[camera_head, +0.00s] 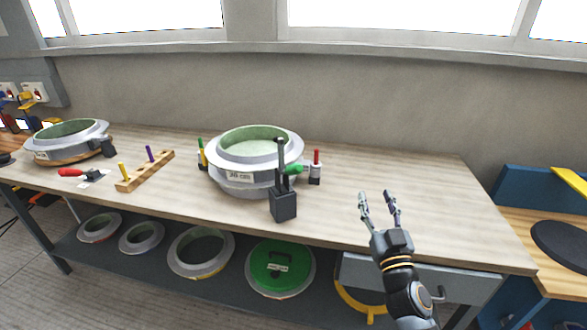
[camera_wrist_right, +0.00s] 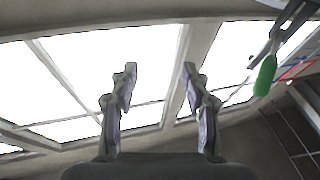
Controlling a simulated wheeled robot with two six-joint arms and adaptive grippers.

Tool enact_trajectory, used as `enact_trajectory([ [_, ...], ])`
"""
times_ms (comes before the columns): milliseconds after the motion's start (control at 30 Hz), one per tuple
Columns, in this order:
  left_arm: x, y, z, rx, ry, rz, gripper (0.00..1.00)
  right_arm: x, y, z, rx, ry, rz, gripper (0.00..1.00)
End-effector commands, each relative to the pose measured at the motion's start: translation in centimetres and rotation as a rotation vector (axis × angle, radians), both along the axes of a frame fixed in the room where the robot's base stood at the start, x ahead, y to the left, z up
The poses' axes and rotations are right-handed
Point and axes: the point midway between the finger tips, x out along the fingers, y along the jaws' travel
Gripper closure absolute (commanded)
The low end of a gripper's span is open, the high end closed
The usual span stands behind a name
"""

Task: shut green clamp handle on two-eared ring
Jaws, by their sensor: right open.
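A green handle (camera_wrist_right: 265,76) on a metal arm also shows at the upper right of the right wrist view. My right gripper (camera_head: 377,197) is open and empty, right of the ring and clear of it, over the bench's front part. Its two fingers (camera_wrist_right: 160,80) stand apart in the wrist view. My left gripper is out of view.
A dark block (camera_head: 283,206) with a tall post stands before the ring. A red upright handle (camera_head: 316,158) is at its right. Another ring (camera_head: 87,145), a wooden peg rack (camera_head: 145,173) and a red-handled tool (camera_head: 72,172) lie left. The bench's right end is clear.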

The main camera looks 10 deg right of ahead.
Motion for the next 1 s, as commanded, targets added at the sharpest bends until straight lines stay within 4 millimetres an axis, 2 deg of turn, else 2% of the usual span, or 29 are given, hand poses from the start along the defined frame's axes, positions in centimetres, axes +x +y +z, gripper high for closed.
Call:
enact_trajectory([
  [33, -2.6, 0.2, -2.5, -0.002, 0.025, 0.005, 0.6, 0.5, 2.1, 1.7, -0.038, -0.078, 0.101, 0.52],
  [100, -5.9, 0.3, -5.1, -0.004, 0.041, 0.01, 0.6, 0.6, 5.5, 3.1, -0.097, -0.149, 0.263, 0.52],
  [200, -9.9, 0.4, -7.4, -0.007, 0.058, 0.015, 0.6, 0.4, 9.3, 3.4, -0.169, -0.178, 0.459, 0.52],
  [333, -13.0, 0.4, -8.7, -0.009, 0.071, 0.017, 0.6, 0.0, 12.0, 2.6, -0.224, -0.159, 0.605, 0.52],
  [500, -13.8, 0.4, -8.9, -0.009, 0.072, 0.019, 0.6, -0.2, 12.7, 2.2, -0.239, -0.148, 0.646, 0.52],
  [633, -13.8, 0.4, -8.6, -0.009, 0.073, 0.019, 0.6, 0.5, 13.2, 2.8, -0.234, -0.152, 0.642, 0.52],
  [1000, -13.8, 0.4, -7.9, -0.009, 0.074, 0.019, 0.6, 5.7, 17.7, 5.5, -0.233, -0.152, 0.643, 0.52],
])
